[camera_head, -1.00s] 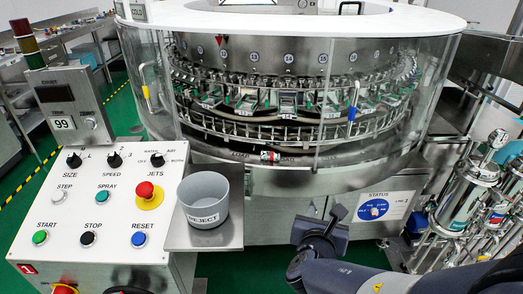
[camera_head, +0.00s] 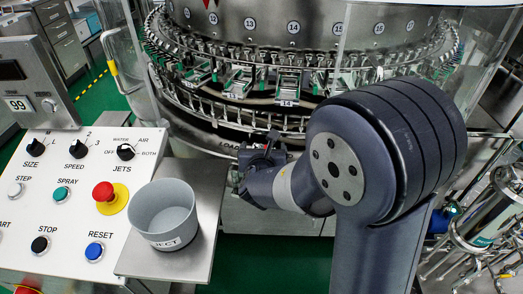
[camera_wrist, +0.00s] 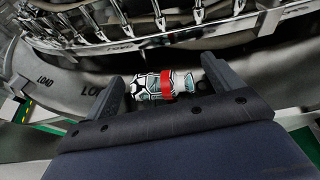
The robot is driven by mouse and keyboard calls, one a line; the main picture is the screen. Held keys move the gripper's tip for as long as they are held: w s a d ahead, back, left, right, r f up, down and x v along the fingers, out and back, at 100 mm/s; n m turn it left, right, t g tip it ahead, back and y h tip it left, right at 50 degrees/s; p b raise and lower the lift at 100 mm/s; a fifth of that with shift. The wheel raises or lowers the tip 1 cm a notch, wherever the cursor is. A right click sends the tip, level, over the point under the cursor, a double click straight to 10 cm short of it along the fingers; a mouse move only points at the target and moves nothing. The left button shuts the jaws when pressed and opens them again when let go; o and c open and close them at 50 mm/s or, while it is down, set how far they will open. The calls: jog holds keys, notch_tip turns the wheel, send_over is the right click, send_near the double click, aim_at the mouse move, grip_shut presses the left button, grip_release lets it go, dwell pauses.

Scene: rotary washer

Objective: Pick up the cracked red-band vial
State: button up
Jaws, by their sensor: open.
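The cracked red-band vial (camera_wrist: 167,84) lies on its side on the grey metal load ledge in the wrist view. It is clear, with dark crack lines and a red band around its middle. My gripper (camera_wrist: 163,72) is open, with one finger to the left of the vial and one to the right. The vial lies across the gap between them, close to the palm edge; I cannot tell whether a finger touches it. In the head view my gripper (camera_head: 258,148) is at the front of the washer, and the vial is hidden behind it.
The rotary washer's carousel (camera_head: 290,85) with several vial holders stands just beyond the ledge. A grey reject cup (camera_head: 163,215) sits on a metal shelf (camera_head: 208,190) left of my gripper. The control panel (camera_head: 75,190) with knobs and buttons is farther left.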

jog(key=shift+w+f, duration=0.1)
jog(key=shift+w, duration=0.1)
jog(key=shift+c, duration=0.5)
jog(key=c, duration=1)
jog(key=shift+o, duration=0.2)
jog(key=shift+r, duration=0.2)
